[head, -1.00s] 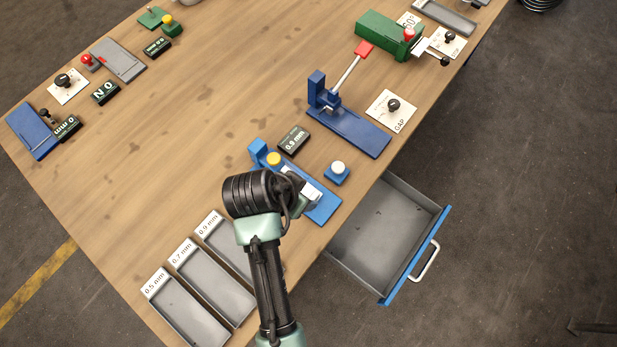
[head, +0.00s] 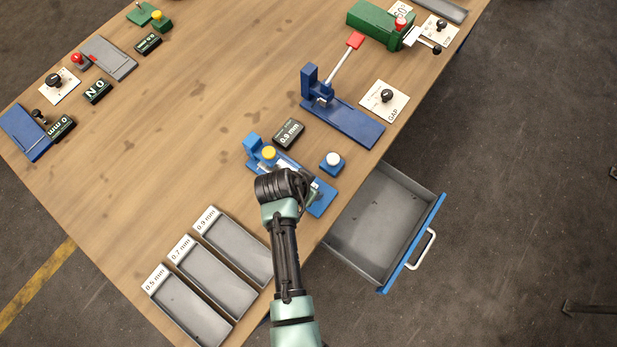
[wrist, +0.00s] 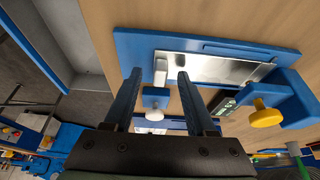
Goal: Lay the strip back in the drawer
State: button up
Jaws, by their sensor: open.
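A shiny metal strip (wrist: 215,69) lies on a blue measuring fixture (wrist: 283,53), which has a yellow knob. In the head view my arm covers most of the strip, and the fixture (head: 318,206) shows around it. My gripper (wrist: 154,76) is open and empty. Its two dark fingers point at the fixture near one end of the strip, and I cannot tell whether they touch anything. The drawer (head: 378,222) is pulled out at the table's right edge, with a blue front. Its visible inside is empty. A grey drawer wall also shows in the wrist view (wrist: 81,43).
A display reading 0.9 mm (head: 288,134) and a white button on a blue block (head: 332,162) stand beside the fixture. Labelled trays (head: 215,275) lie at the lower left, empty where visible. A blue lever tool (head: 342,120) stands behind. The table's middle is clear.

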grip_shut()
dwell(0.5)
jog(key=shift+s+d+r+p, duration=0.1)
jog(key=shift+s+d+p, duration=0.65)
jog(key=shift+d, duration=0.35)
jog(key=shift+s+d+r+p, duration=0.1)
jog(key=shift+s+d+p, duration=0.45)
jog(key=shift+s+d, duration=0.45)
notch_tip(320, 180, up, 7)
jog(key=p, duration=0.6)
jog(key=shift+w+p, duration=0.15)
jog(key=shift+p, duration=0.2)
jog(key=shift+d, duration=0.1)
